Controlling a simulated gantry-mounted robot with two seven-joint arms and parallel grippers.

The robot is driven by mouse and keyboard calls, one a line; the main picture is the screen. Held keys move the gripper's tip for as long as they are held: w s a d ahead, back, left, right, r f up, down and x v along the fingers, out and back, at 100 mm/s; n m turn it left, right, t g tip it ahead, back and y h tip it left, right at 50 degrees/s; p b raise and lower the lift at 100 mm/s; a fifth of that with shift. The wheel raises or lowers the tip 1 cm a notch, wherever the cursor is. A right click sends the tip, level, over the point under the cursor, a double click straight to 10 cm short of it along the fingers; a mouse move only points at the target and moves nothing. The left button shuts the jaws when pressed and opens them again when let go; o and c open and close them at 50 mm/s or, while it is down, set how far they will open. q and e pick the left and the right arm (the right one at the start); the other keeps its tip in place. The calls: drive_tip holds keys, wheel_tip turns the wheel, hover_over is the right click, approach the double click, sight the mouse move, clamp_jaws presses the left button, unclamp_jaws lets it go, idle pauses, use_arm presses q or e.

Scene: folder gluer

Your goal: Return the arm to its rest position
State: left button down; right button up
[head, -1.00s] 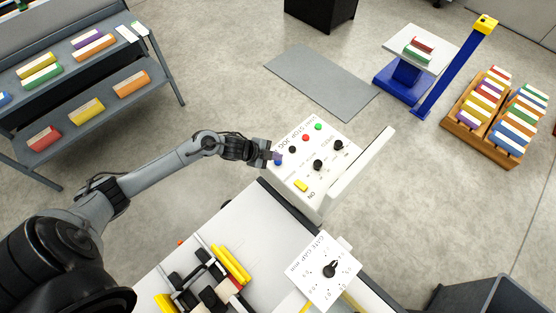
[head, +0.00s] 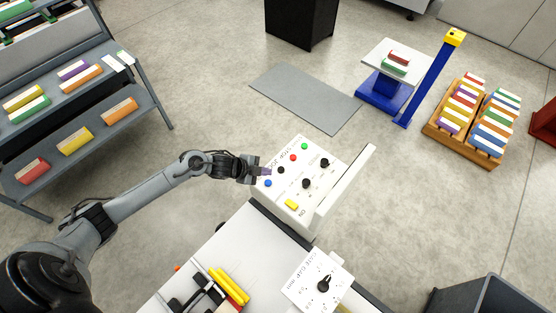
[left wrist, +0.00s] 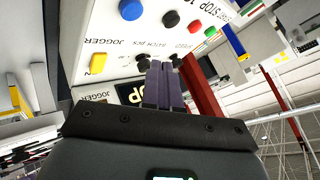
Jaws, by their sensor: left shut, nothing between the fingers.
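My left arm comes in from the left in the head view. Its gripper (head: 262,171) is shut and empty, with purple fingertips pressed together, over the left edge of the white control panel (head: 318,211). The tips appear just above the blue button (head: 268,183) in the picture; I cannot tell their exact height over the panel. In the left wrist view the shut fingers (left wrist: 165,82) point towards the panel face, with the blue button (left wrist: 130,9) and the yellow button (left wrist: 98,63) clear of them. My right gripper is not in view.
A machine bed (head: 215,255) and a gap dial plate (head: 318,279) lie below the panel. A shelf rack (head: 130,85) with coloured boxes stands at left. A grey mat (head: 305,98), a blue stand (head: 385,95) and a wooden tray (head: 458,138) are farther back. Open floor surrounds the mat.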

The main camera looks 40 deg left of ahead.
use_arm(q)
drive_tip(key=s+d+f+g+p, duration=0.1)
drive_tip(key=s+d+f, duration=0.3)
drive_tip(key=s+d, duration=0.15)
drive_tip(key=s+d+r+n+h+p, duration=0.1)
drive_tip(key=s+d+r+n+p, duration=0.25)
drive_tip(key=s+d, duration=0.6)
drive_tip(key=s+a+r+n+g+y, duration=0.1)
drive_tip(key=s+a+r+n+y, duration=0.1)
drive_tip(key=s+r+n, duration=0.2)
drive_tip(key=s+a+r+n+g+y, duration=0.1)
drive_tip(key=s+r+n+g+y, duration=0.1)
drive_tip(key=s+r+n, duration=0.3)
drive_tip(key=shift+a+r+g+y, duration=0.35)
drive_tip(key=shift+r+y, duration=0.25)
drive_tip(key=shift+r, duration=1.1)
